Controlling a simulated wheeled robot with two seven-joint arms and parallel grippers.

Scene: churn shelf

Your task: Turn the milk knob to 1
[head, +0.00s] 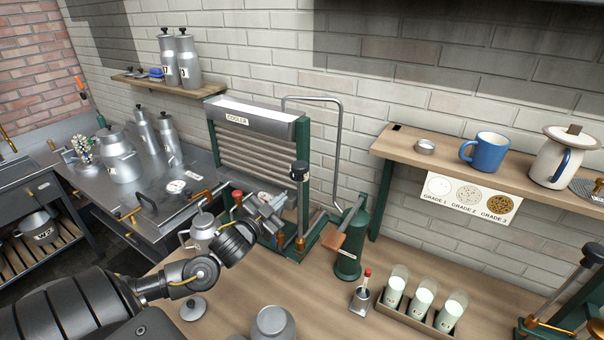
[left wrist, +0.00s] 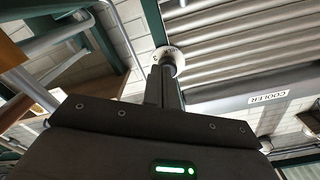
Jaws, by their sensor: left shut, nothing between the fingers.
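The cooler (head: 255,118) is a ribbed metal panel with a label, in a green frame at the back of the bench. In the left wrist view, a dark knob on a round white dial (left wrist: 177,55) sits in front of the cooler's ribs (left wrist: 225,45). My left gripper (head: 279,221) is at the cooler's lower front. In the wrist view its shut fingers (left wrist: 166,76) point at the knob and overlap it; contact is unclear. My right gripper is not in view.
A post with a black top (head: 299,171) stands right of the gripper. A green cylinder (head: 349,245) and a rack of milk glasses (head: 420,318) are further right. A metal can (head: 273,324) and a lid (head: 194,308) stand in front. A shelf (head: 480,178) holds a blue mug.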

